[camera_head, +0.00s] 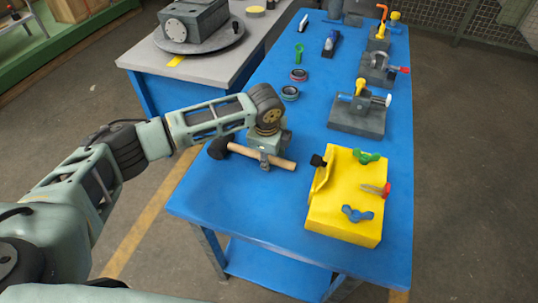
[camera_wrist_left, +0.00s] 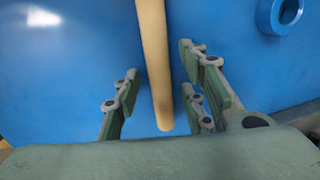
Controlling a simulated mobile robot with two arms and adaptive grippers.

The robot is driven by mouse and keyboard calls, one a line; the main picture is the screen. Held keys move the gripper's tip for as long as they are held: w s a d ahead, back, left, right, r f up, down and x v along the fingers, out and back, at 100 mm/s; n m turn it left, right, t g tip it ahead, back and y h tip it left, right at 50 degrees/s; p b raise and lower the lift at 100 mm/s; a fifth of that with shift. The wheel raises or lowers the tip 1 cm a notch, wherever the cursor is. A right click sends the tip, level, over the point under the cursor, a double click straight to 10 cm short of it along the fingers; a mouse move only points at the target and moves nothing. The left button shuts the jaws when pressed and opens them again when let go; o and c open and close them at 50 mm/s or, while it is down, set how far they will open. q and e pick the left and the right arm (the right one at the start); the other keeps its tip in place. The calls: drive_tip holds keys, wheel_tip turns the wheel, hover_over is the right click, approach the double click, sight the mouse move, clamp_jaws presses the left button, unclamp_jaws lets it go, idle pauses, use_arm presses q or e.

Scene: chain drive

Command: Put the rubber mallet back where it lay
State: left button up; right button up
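The rubber mallet has a black head (camera_head: 219,146) and a light wooden handle (camera_head: 284,162), and appears to lie at the near left part of the blue table (camera_head: 230,190). My left gripper (camera_head: 265,162) is over the handle, with the head to its left. In the left wrist view the handle (camera_wrist_left: 155,50) runs between the fingers of my open left gripper (camera_wrist_left: 158,80). A gap shows on the left side of the handle, and a smaller one on the right. The mallet's head is outside the wrist view. My right gripper is not in view.
A yellow block (camera_head: 328,219) with coloured knobs stands to the right of the mallet. Grey fixtures (camera_head: 362,120) line the table's right side. Two small rings (camera_head: 289,92) lie farther back. A grey-topped bench (camera_head: 150,55) adjoins at the left. The near left table surface is clear.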

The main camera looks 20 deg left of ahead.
use_arm(q)
drive_tip(key=shift+r, duration=0.1)
drive_tip(key=b+v, duration=0.1)
drive_tip(key=v, duration=1)
drive_tip(key=shift+r, duration=0.4)
